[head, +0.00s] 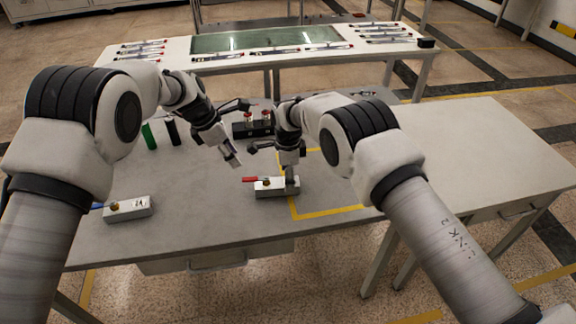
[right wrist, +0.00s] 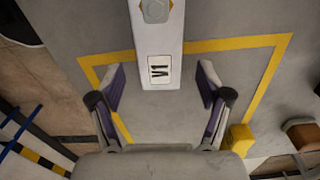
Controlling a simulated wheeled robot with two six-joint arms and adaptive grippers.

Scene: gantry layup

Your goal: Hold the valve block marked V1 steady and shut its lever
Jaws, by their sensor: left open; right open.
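The valve block marked V1 (right wrist: 153,28) shows in the right wrist view, with its label facing up near its end. In the head view a pale block with a red lever (head: 250,179) lies under my right gripper (head: 271,165), partly hidden by it. The lever lies roughly along the block and points left. In the right wrist view my right gripper (right wrist: 161,86) is open, with the labelled end between its fingers and gaps on both sides. My left gripper (head: 243,133) is open and empty above the table, behind and left of the red-lever block.
Another pale block (head: 127,208) with a blue lever lies at the table's left front. A green cylinder (head: 148,136) and a black one (head: 171,131) stand behind it. A dark fixture with red tops (head: 241,130) stands at the back. Yellow tape (head: 330,211) marks the table. The table's right side is clear.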

